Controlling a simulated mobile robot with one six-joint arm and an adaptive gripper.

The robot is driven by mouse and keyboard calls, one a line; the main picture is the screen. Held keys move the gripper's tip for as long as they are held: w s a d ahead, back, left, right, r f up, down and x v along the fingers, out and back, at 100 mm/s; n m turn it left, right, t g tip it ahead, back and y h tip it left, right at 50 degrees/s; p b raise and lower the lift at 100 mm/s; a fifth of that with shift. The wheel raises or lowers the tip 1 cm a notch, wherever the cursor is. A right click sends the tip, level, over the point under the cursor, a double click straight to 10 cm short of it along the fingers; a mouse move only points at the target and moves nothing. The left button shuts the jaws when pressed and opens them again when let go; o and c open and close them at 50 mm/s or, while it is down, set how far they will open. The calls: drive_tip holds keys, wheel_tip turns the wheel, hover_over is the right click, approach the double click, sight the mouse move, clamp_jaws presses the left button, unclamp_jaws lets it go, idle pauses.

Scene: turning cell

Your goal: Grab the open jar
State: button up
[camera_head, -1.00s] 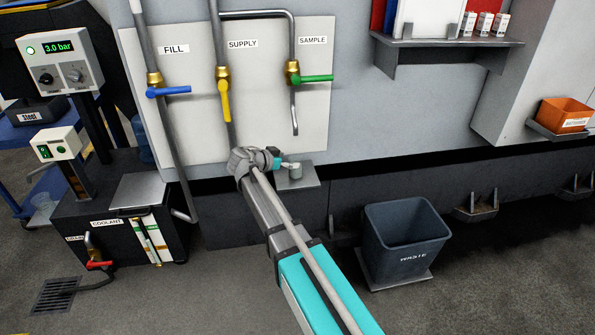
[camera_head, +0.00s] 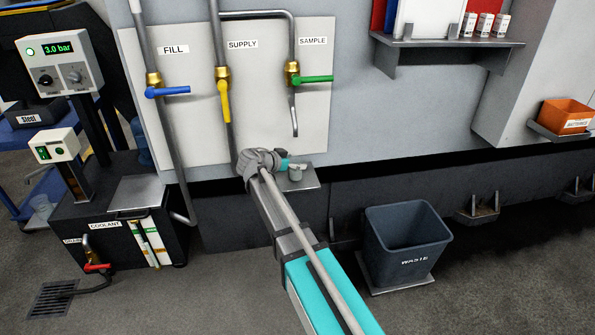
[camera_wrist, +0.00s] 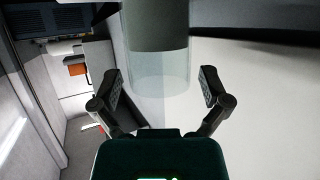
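The jar (camera_head: 296,173) is small and greyish and stands on a small metal shelf (camera_head: 311,180) below the sample pipe. In the wrist view the jar (camera_wrist: 158,66) is a clear cylinder with a dark grey-green part at the top of the picture. My gripper (camera_head: 285,164) is right beside the jar in the head view. In the wrist view my gripper (camera_wrist: 159,74) is open, one finger on each side of the jar with gaps on both sides. The jar's far end is cut off by the picture edge.
The sample pipe (camera_head: 294,115) with its green-handled valve (camera_head: 313,79) hangs above the shelf. Blue (camera_head: 168,91) and yellow (camera_head: 224,101) valve handles are to the left. A waste bin (camera_head: 405,240) stands on the right below. The wall is close behind the shelf.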

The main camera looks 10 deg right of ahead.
drive_tip(key=c, duration=0.9)
drive_tip(key=shift+r, duration=0.2)
wheel_tip(320, 180, up, 3)
drive_tip(key=p, duration=0.3)
drive_tip(key=shift+s+d+r+p+v, duration=0.15)
drive_tip(key=shift+d+r+p+v, duration=0.3)
drive_tip(key=shift+p+v, duration=1.75)
drive_tip(key=shift+s+d+r+p+v, duration=0.25)
drive_tip(key=shift+r+p+v, duration=0.65)
drive_tip(key=shift+v, duration=2.4)
drive_tip(key=shift+s+d+r+p+v, duration=0.1)
drive_tip(key=shift+d+r+p+v, duration=0.25)
drive_tip(key=shift+p+v, duration=2)
drive_tip(key=shift+s+a+r+b, duration=0.15)
drive_tip(key=shift+s+a+b, duration=0.1)
drive_tip(key=shift+b, duration=0.2)
